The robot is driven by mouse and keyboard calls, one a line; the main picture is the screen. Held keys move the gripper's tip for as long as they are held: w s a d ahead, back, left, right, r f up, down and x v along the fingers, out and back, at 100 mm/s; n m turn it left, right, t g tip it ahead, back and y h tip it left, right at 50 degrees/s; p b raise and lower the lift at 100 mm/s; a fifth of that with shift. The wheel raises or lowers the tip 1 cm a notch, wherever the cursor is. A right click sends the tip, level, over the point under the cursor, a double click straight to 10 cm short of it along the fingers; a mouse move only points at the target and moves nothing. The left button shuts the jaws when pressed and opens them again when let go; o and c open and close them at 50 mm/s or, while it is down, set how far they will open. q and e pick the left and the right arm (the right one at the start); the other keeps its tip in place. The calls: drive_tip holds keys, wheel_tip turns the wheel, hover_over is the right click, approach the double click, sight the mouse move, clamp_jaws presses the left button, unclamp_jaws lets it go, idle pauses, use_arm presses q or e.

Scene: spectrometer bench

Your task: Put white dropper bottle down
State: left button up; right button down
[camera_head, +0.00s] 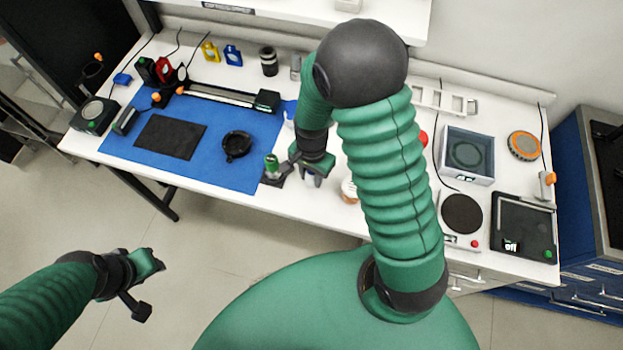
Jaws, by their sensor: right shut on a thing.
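My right gripper (312,174) is over the front middle of the white bench, just right of the blue mat (222,172). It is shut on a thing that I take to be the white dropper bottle. My gripper and arm hide most of this thing, and I cannot tell if its base touches the bench. My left gripper (154,262) is away from the bench, over the floor at lower left. No thing shows in it, and its finger gap is not clear.
A small green-topped item (271,164) stands close left of my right gripper. A pale jar (349,190) stands to its right, partly behind my arm. A black ring (236,145) and a dark sheet (170,137) lie on the mat. A round dark plate (462,213) is further right.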

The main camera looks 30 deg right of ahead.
sight(312, 182)
wheel_tip(312, 182, down, 4)
drive_tip(key=shift+d+r, duration=0.1)
drive_tip(key=shift+r, duration=0.15)
drive_tip(key=c, duration=1)
unclamp_jaws()
drive_tip(key=shift+c, duration=0.2)
wheel_tip(312, 182, up, 12)
drive_tip(key=shift+f, duration=0.2)
drive_tip(key=shift+s+a+r+n, duration=0.1)
drive_tip(key=shift+a+r+n, duration=0.2)
drive_tip(key=shift+n, duration=0.1)
drive_tip(key=s+a+r+n+t, duration=0.2)
drive_tip(key=s+a+n, duration=0.2)
drive_tip(key=n, duration=0.8)
drive_tip(key=shift+s+r+t, duration=0.2)
drive_tip(key=shift+s+t, duration=0.1)
drive_tip(key=shift+s, duration=0.05)
